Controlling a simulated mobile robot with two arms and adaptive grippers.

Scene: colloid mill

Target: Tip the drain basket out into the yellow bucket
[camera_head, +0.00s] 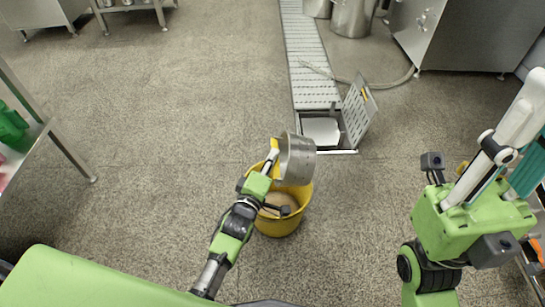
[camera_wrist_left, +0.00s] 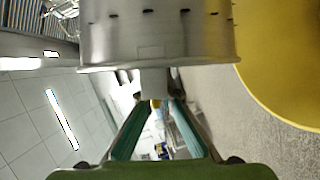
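The drain basket (camera_head: 299,158) is a round metal cup, held tilted over the yellow bucket (camera_head: 278,226). My left gripper (camera_head: 272,158) is shut on the basket's handle at its left side. In the left wrist view the slotted metal wall of the basket (camera_wrist_left: 160,45) fills the top middle, and the teal fingers of the left gripper (camera_wrist_left: 157,100) close on a grey handle piece below it. The yellow bucket (camera_wrist_left: 290,60) shows at the right there. Brownish content (camera_head: 280,203) shows inside the bucket. My right gripper (camera_head: 508,150) is raised at the right; its fingertips are unclear.
A floor drain (camera_head: 322,130) lies open behind the bucket, with its hinged grate (camera_head: 358,112) standing up beside it. A grated channel (camera_head: 308,60) runs back from it. Metal pots (camera_head: 352,15) and a steel cabinet (camera_head: 465,35) stand at the back right.

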